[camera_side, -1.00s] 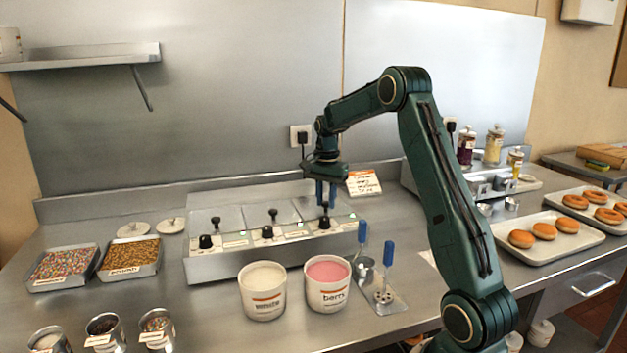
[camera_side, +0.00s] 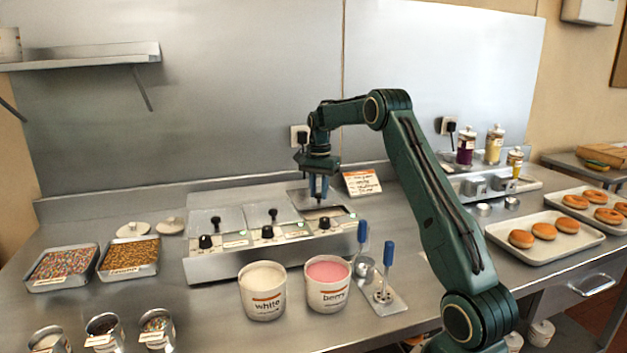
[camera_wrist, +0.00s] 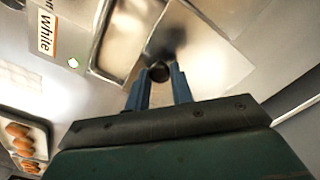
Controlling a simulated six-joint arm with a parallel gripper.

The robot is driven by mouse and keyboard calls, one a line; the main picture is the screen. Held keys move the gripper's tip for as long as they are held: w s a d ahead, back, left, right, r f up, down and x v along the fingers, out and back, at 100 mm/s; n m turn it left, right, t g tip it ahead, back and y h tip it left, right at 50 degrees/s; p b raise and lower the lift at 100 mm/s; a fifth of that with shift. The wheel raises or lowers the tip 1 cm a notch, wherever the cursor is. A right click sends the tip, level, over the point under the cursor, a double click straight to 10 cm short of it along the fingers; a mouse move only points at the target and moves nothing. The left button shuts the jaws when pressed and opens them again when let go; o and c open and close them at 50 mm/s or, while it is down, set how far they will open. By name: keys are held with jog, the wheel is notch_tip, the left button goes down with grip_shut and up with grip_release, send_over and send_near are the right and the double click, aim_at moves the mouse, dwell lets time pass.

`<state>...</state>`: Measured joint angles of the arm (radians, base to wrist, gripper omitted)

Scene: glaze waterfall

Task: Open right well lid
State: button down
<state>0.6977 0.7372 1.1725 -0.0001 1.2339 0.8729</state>
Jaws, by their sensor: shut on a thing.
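My gripper (camera_side: 318,196) is shut on the dark knob (camera_wrist: 160,70) of the right well lid, above the back of the warmer at its right end. In the wrist view, the blue fingers (camera_wrist: 161,88) stand on either side of the knob. The flat metal lid (camera_wrist: 215,62) lies beyond and beside the fingers. The right well (camera_side: 326,213) is partly uncovered at its front, with a dark opening showing. In the side view, the gripper hides part of the lid, and I cannot tell how high it is.
The middle lid (camera_side: 266,216) and left lid (camera_side: 220,219) cover their wells. Knobs line the warmer front. White (camera_side: 262,290) and berry (camera_side: 327,284) tubs stand in front, with blue-handled tools (camera_side: 388,262) to their right. A label card (camera_side: 362,183) stands behind the warmer's right end.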

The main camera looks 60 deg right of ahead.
jog(key=shift+w+d+r, duration=0.15)
jog(key=shift+w+d, duration=1.2)
jog(key=c, duration=1.2)
grip_release()
notch_tip(320, 180, up, 12)
jog(key=shift+c, duration=0.2)
